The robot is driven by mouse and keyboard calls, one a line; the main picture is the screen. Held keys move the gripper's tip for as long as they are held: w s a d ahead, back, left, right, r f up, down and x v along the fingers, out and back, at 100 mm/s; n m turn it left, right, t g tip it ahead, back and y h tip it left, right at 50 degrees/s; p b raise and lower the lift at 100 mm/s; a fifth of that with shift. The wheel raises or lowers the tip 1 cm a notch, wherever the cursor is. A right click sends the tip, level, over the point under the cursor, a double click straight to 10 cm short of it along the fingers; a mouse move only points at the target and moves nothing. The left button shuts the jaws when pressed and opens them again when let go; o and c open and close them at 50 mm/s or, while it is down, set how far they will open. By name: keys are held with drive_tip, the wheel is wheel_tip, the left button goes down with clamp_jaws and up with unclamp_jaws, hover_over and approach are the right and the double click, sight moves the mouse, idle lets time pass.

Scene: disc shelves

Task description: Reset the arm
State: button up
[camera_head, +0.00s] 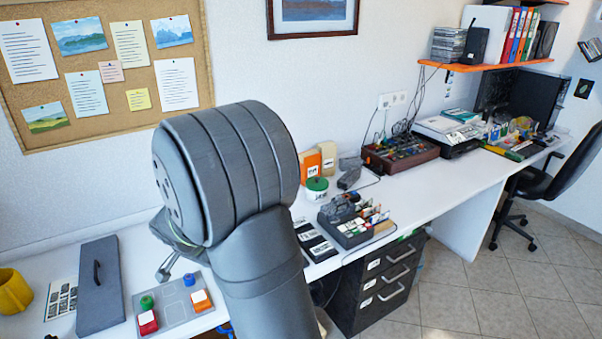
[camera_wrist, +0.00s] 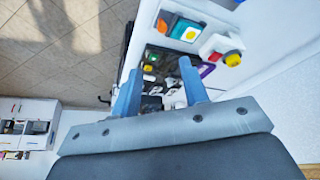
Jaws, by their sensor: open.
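My gripper (camera_wrist: 159,88) shows in the wrist view with its two blue-grey fingers spread apart and nothing between them. Beyond the fingertips is a dark tray (camera_wrist: 163,62) with small items on it, some way off. In the head view my own arm fills the middle, and its thick grey joint hides part of the desk and wall. The fingers cannot be made out clearly in the head view.
A white desk (camera_head: 440,185) runs along the wall. A grey board (camera_head: 174,304) with coloured pieces, a dark grey case (camera_head: 100,285) and a yellow mug (camera_head: 12,292) are at the left. A desk organiser (camera_head: 352,220) stands right of my arm. An orange shelf (camera_head: 480,67) hangs above.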

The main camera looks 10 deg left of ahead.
drive_tip(key=shift+f, duration=0.1)
drive_tip(key=x, duration=1.7)
drive_tip(key=shift+f, duration=0.15)
drive_tip(key=shift+a, duration=0.1)
